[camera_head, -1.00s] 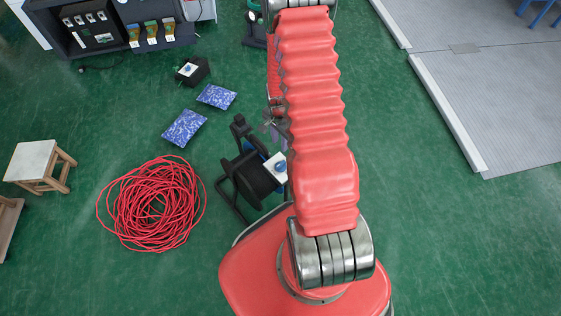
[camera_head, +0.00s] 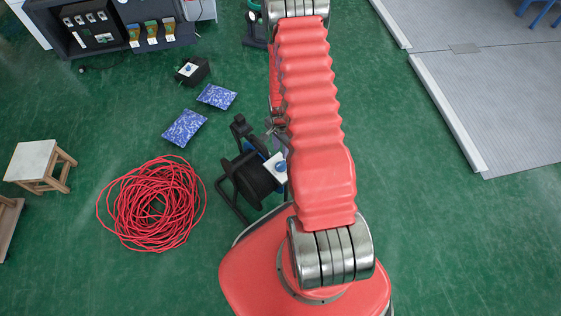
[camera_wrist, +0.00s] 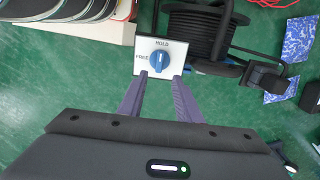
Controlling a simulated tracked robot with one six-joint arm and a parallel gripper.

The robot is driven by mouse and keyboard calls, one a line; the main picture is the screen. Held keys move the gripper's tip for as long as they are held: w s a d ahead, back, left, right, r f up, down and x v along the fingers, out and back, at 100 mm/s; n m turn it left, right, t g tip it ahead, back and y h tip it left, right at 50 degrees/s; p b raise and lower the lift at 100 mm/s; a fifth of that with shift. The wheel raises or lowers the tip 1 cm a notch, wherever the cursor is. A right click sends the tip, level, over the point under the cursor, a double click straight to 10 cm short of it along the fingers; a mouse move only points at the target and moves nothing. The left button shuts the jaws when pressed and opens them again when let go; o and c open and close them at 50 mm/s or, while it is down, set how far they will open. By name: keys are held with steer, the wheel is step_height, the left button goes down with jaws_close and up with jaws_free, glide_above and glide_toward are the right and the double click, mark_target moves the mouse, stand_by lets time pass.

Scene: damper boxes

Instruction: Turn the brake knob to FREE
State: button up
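The brake knob (camera_wrist: 159,62) is blue and sits on a white plate (camera_wrist: 180,47) marked HOLD at the top and FREE at the left. Its handle looks upright, in line with HOLD. The plate is fixed beside a black cable reel (camera_wrist: 195,33). In the head view the knob (camera_head: 281,167) and reel (camera_head: 255,180) show just left of my red arm. My gripper (camera_wrist: 161,77) has two purple fingers, open and apart, with tips near the plate's lower corners. I cannot tell whether they touch it. In the head view my gripper is mostly hidden by my arm.
A coil of red cable (camera_head: 155,203) lies left of the reel. A wooden stool (camera_head: 38,163) stands far left. Green floor (camera_head: 440,240) is clear at right.

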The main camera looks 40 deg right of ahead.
mark_target(281, 163)
steer(key=shift+f, duration=5.1)
jaws_close()
